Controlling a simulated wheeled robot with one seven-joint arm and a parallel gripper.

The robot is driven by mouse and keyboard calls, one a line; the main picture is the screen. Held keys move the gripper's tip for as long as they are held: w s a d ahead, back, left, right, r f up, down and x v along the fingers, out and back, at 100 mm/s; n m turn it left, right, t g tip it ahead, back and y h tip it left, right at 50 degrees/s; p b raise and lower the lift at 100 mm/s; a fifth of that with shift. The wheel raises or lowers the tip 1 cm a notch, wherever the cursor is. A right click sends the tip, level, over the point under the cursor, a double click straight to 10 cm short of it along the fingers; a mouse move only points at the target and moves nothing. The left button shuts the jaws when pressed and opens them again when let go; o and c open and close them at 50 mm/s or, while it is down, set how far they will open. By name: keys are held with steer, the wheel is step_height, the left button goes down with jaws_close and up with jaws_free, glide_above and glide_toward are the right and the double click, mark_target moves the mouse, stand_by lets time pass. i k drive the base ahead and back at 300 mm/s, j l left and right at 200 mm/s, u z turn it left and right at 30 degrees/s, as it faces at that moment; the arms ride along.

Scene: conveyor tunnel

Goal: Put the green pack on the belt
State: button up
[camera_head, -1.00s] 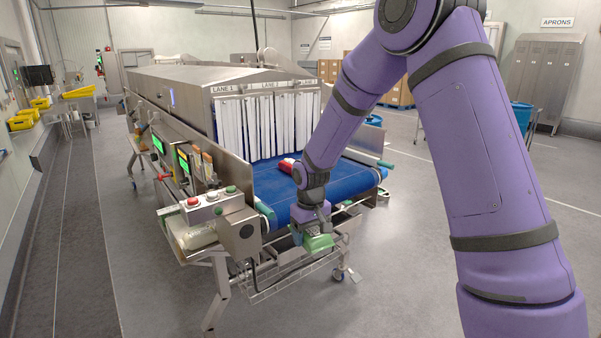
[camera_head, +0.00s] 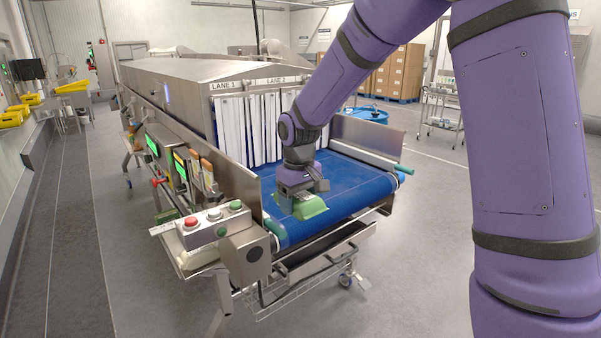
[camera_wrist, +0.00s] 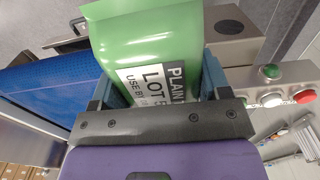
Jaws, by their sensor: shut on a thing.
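The green pack (camera_head: 302,207) is held in my gripper (camera_head: 299,194), over the near left part of the blue belt (camera_head: 352,186). In the wrist view the green pack (camera_wrist: 142,45) shows a white and black label with "LOT" and "USE BY" print. The fingers of my gripper (camera_wrist: 158,85) are shut on its lower end there. The belt (camera_wrist: 50,92) lies to the left of the pack in that view. I cannot tell whether the pack touches the belt.
White strip curtains (camera_head: 240,130) hang at the tunnel mouth under lane signs. Metal side guards (camera_head: 232,185) flank the belt. A control box (camera_head: 214,225) with red, white and green buttons stands at the near left corner. The belt's right side looks clear.

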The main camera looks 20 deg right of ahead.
mark_target(269, 190)
steer(key=i, duration=1.05)
